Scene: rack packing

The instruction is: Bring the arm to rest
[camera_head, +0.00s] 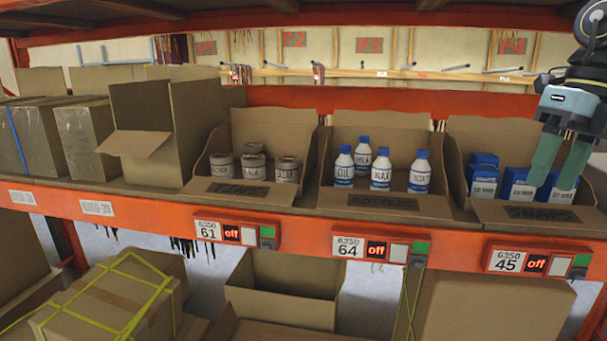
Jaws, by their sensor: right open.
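My right gripper (558,165) comes in at the upper right. Its two green fingers point down and stand apart, with nothing seen between them. It hangs in front of the right-hand open box (495,140), which holds several blue and white cartons (483,178). The fingers overlap the rightmost carton (515,188) in the picture; I cannot tell whether they touch it. My left gripper is not in view.
The orange shelf (300,225) also bears a box of cans (270,125) and a box of bottles (360,125). Closed and open cartons (85,140) stand at the left. Labelled modules (375,248) line the shelf edge. Below are an empty box (280,300) and a strapped box (110,300).

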